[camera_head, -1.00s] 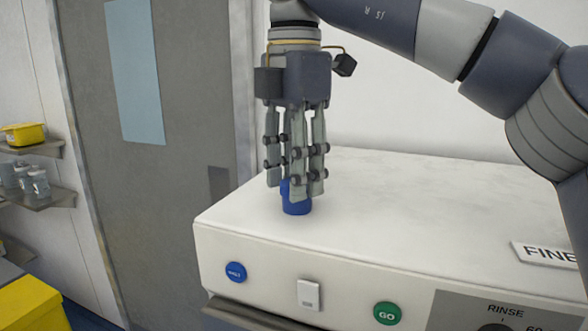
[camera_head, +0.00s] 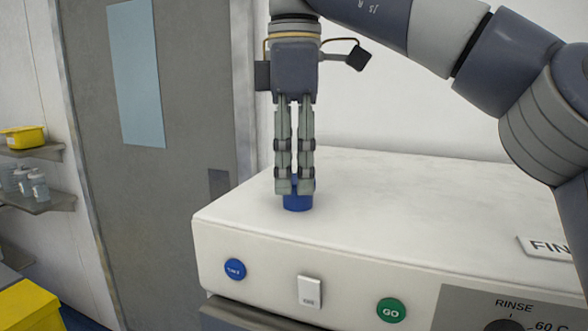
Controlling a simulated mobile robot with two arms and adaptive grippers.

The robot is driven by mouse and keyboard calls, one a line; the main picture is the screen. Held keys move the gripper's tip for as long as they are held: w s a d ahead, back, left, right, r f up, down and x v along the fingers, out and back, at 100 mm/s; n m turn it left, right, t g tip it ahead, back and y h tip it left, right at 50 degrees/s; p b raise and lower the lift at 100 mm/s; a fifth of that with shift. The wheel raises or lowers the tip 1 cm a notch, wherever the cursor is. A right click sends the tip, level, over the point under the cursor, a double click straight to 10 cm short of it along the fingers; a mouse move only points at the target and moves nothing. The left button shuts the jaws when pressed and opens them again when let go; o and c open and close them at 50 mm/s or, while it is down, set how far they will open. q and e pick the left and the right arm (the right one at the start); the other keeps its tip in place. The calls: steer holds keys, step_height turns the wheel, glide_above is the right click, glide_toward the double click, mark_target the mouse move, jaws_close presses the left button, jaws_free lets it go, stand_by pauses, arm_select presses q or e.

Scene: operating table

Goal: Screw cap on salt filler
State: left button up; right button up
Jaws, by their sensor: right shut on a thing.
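A blue cap (camera_head: 298,202) is on the white top of the machine (camera_head: 410,205), near its front left corner. My right gripper (camera_head: 295,188) points straight down and is shut on the cap, with its fingertips around the cap's upper part. Whatever lies under the cap is hidden, so I cannot tell how it sits on the salt filler. My left gripper is not in view.
The machine's front has a blue button (camera_head: 235,269), a white switch (camera_head: 309,291) and a green GO button (camera_head: 391,310). Shelves with jars (camera_head: 38,187) and a yellow bin (camera_head: 28,306) are at the left. The machine's top is mostly clear.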

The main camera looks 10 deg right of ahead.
steer(key=shift+m, duration=1.7)
steer(key=shift+w+m+b, duration=0.1)
steer(key=shift+m+b, duration=0.3)
steer(key=shift+m, duration=0.2)
steer(key=shift+d+f+m+b, duration=0.1)
steer(key=shift+f+m+b, duration=0.1)
steer(key=shift+m+b, duration=0.8)
steer(key=shift+b, duration=0.1)
steer(key=shift+r, duration=0.2)
steer(key=o, duration=1.2)
